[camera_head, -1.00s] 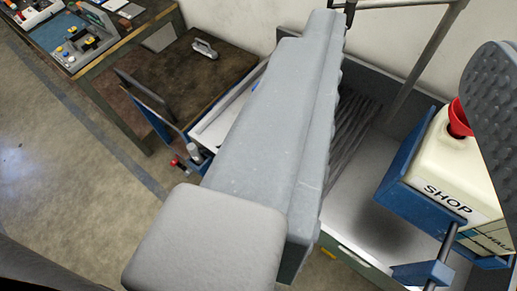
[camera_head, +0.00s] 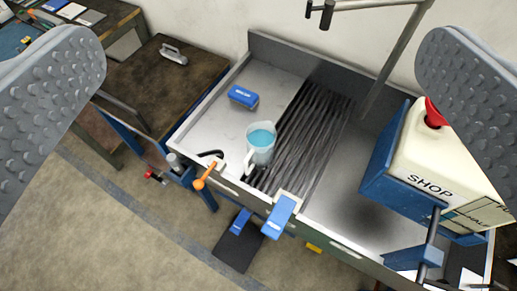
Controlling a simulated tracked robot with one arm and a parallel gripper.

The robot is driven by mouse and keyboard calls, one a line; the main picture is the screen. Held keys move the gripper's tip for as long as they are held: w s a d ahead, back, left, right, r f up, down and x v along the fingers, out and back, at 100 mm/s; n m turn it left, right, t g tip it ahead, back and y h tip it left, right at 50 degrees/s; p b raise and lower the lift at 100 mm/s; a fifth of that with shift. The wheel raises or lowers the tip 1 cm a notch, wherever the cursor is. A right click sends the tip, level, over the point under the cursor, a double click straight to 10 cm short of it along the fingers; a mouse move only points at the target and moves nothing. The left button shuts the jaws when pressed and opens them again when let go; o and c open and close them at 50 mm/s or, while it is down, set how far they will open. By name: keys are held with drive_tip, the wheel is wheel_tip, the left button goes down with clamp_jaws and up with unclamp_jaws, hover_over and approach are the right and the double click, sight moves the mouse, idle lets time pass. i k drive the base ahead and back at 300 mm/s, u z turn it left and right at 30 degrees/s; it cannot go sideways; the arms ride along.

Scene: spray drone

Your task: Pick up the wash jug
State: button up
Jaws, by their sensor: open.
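The wash jug (camera_head: 261,146) is a clear, pale jug with blue liquid in it. It stands upright in the sink basin, at the left edge of the dark ribbed strip, with its handle toward the front left. My gripper (camera_head: 260,100) is open and empty; its two grey, dimpled fingers show at the left and right edges of the view. The jug lies between and beyond them, well apart from both.
The sink basin (camera_head: 214,128) has raised walls. An orange-handled tool (camera_head: 204,177) and a blue lever (camera_head: 280,215) sit at the front rim. A cream SHOP container (camera_head: 440,160) stands right. A tap pipe (camera_head: 395,60) hangs behind.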

sight(261, 137)
drive_tip(key=z, duration=0.05)
drive_tip(key=k, duration=1.1)
drive_tip(key=u, duration=0.45)
drive_tip(key=i, duration=1.75)
drive_tip(key=z, duration=0.65)
